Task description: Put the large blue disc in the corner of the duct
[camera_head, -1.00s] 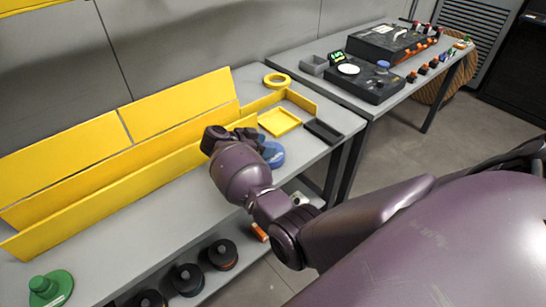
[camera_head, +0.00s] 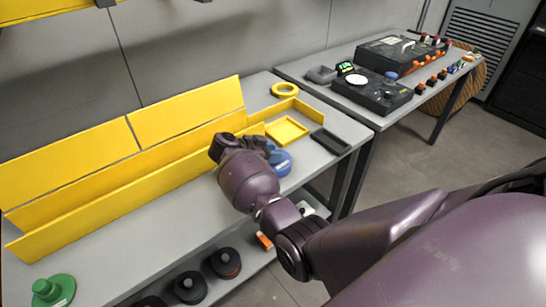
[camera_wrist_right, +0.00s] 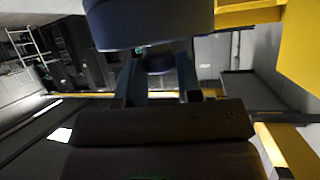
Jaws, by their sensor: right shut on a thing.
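The large blue disc (camera_head: 281,163) is in my right gripper, near the table's front edge and to the right of the duct. In the right wrist view the disc (camera_wrist_right: 150,24) shows at the top, with a narrower dark stem between the two fingers (camera_wrist_right: 160,85). My right gripper (camera_head: 268,148) is shut on it; my own wrist partly hides the fingers in the head view. The yellow duct (camera_head: 120,202) is a long open channel along the table, with a shorter branch (camera_head: 305,110) at the right. The corner where they meet is partly hidden behind my gripper. My left gripper is not in view.
A green disc (camera_head: 54,291) sits at the near left. Black discs (camera_head: 225,262) stand on the lower shelf. A second table (camera_head: 425,98) holds black devices.

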